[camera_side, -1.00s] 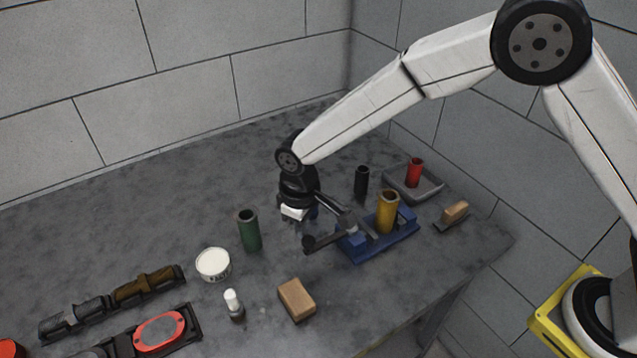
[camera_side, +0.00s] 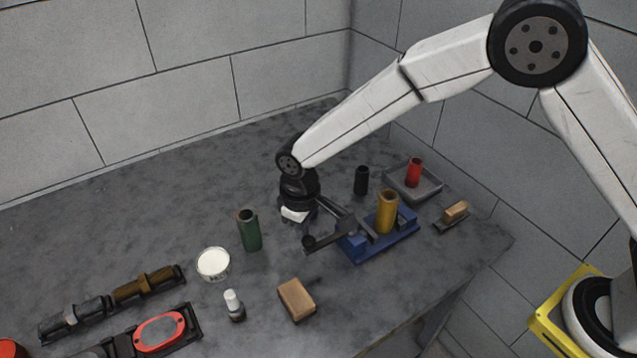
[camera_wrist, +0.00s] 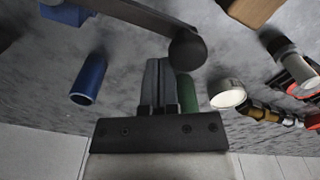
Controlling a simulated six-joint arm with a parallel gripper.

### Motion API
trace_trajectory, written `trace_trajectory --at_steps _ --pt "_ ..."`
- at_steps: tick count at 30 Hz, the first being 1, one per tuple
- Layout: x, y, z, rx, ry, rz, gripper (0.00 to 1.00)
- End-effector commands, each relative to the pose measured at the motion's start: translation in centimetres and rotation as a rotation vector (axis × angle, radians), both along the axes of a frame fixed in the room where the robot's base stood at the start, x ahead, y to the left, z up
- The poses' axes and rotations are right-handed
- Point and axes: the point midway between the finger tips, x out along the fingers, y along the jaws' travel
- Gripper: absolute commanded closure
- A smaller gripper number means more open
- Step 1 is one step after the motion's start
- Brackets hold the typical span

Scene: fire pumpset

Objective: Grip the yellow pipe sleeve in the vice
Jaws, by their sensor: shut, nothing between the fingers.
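The yellow pipe sleeve (camera_side: 387,212) stands upright in the blue vice (camera_side: 372,250), at the right of the bench in the side view. Whether the jaws press on it cannot be told. The vice's dark handle (camera_side: 328,240) points left and ends in a round knob; it also crosses the top of the wrist view (camera_wrist: 187,48). My gripper (camera_side: 305,224) is low over the bench, left of the vice and behind the handle, apart from the sleeve. In the wrist view my fingers (camera_wrist: 158,75) are together and empty, near the knob. The yellow sleeve is not visible there.
A green sleeve (camera_side: 249,231) stands left of my gripper. A dark sleeve (camera_side: 361,181), apparently the blue one in the wrist view (camera_wrist: 88,80), stands behind the vice. A red sleeve (camera_side: 414,172) is in a grey tray (camera_side: 432,186). A white tub (camera_side: 213,264) and brown block (camera_side: 297,300) stand nearer.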

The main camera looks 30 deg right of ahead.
Motion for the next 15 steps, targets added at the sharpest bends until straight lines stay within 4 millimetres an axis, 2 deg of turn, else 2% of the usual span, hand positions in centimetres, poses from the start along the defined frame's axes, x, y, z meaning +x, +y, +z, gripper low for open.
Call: trace_trajectory --at_steps 15 --pt "-1.7 0.4 0.0 0.0 0.0 0.001 1.0"
